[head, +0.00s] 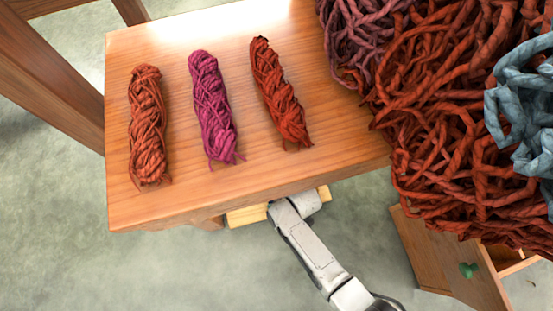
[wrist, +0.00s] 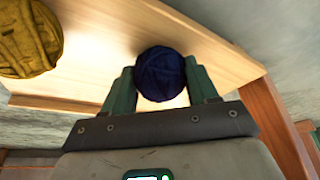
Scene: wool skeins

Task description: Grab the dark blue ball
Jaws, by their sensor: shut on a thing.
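The dark blue ball (wrist: 160,74) of wool sits between the two green fingers of my gripper (wrist: 160,80) in the wrist view. The fingers press on its left and right sides, and the gripper is shut on it. Pale wood shows just behind the ball; I cannot tell whether the ball still touches it. In the head view my arm reaches to the table's front edge, and the ball and the fingertips are hidden there.
A mustard yellow ball (wrist: 28,40) is to the left on the pale wooden board (wrist: 90,75). On the wooden table (head: 250,170) lie three skeins, two rust (head: 148,125) (head: 280,92) and one magenta (head: 212,105). Large tangled wool (head: 450,120) blocks the right side.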

